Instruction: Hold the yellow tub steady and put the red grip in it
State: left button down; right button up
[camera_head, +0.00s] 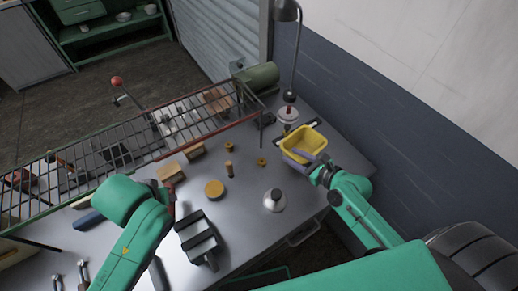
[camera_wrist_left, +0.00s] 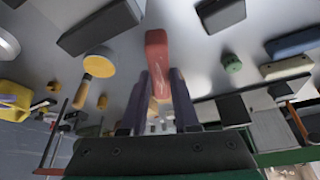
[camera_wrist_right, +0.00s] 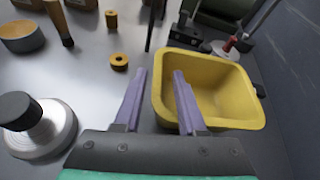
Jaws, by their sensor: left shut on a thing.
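The yellow tub (camera_head: 290,146) stands upright near the table's back right edge, looking empty. In the right wrist view the tub (camera_wrist_right: 238,112) has its left wall between the fingers of my right gripper (camera_wrist_right: 160,75). That gripper is open, one finger outside the wall and one over the inside; I cannot tell whether either touches it. In the left wrist view my left gripper (camera_wrist_left: 161,78) is shut on the red grip (camera_wrist_left: 157,50), which sticks out past the fingertips. In the head view my left arm mostly hides that gripper, at the left-middle of the table.
A wire rack (camera_head: 130,150) runs along the far side. A round yellow-topped piece (camera_head: 214,188), a dark tray-like block (camera_head: 198,238) and a silver weight (camera_head: 274,201) stand between the arms. A lamp (camera_head: 289,100) stands behind the tub. A wall is at the right.

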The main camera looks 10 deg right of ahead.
jog(key=shift+x, duration=0.9)
jog(key=shift+s, duration=0.1)
grip_shut()
dwell(0.6)
